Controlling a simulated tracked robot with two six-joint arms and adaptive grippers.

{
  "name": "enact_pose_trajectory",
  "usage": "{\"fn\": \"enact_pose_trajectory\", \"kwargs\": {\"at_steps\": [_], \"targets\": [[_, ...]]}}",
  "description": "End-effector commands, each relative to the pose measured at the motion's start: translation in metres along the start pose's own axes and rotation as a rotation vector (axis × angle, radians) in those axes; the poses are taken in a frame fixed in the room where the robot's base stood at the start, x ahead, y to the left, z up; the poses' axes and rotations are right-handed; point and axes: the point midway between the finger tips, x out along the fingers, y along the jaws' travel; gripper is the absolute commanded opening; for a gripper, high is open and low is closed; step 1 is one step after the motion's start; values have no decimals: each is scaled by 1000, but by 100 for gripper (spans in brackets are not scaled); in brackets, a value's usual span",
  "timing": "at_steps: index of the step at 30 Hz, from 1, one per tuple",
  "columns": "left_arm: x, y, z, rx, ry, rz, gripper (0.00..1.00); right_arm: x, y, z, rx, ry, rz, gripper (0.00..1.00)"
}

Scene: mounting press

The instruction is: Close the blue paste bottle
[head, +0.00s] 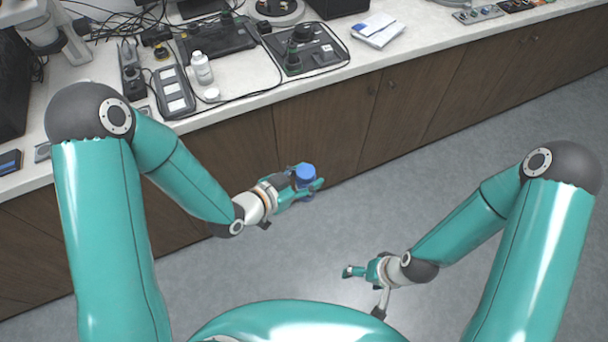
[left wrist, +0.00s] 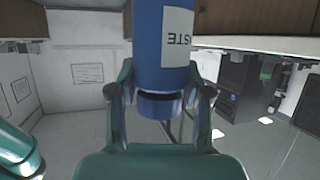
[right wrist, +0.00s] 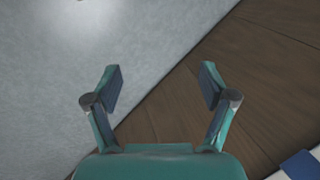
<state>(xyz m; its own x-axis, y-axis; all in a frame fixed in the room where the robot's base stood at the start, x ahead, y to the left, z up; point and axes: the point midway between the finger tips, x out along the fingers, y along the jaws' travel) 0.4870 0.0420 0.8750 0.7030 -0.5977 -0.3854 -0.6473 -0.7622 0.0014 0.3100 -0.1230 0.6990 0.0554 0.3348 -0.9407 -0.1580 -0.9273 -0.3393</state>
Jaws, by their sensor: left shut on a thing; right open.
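The blue paste bottle (head: 305,173) is held by my left gripper (head: 303,186), in the air in front of the cabinets. In the left wrist view the bottle (left wrist: 160,45) fills the top middle, its pale label reading upside down. A narrower blue part (left wrist: 160,104) shows at its lower end between the fingers; I cannot tell whether it is a cap or a bare neck. My right gripper (head: 362,271) is open and empty over the floor, apart from the bottle. Its two fingers (right wrist: 160,88) stand wide apart in the right wrist view.
On the counter (head: 240,98) stand a white bottle (head: 201,68), a small white disc (head: 211,94), a grey tray (head: 175,92), a dark device panel (head: 310,50) and a booklet (head: 378,30). Wooden cabinets (head: 320,125) run below. The floor between my arms is clear.

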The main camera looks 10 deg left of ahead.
Motion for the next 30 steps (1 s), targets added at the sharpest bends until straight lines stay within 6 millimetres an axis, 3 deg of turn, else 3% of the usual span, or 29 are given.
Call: {"fn": "enact_pose_trajectory", "kwargs": {"at_steps": [1, 4, 8, 12, 17, 23, 30], "targets": [[0, 0, 0, 0, 1, -1, 0, 0, 0, 0, -16, 0, 0, 68], [0, 0, -1, 0, 2, -1, 0, -1, 1, 2, -88, -9, -1, 53], [0, 0, -1, 0, 2, -2, 0, -1, 1, 15, -268, -66, -11, 53], [0, -1, -1, 0, 2, -2, 0, -2, 0, 29, -555, -154, -49, 53], [0, -1, -1, 0, 2, -2, 0, -3, 1, 31, -930, -235, -123, 53], [0, -1, -1, 0, 2, -2, 0, -9, 2, 15, -1417, -298, -233, 53], [0, -1, -1, 0, 2, -3, 0, -27, -6, -25, -2044, -348, -377, 53]]}}
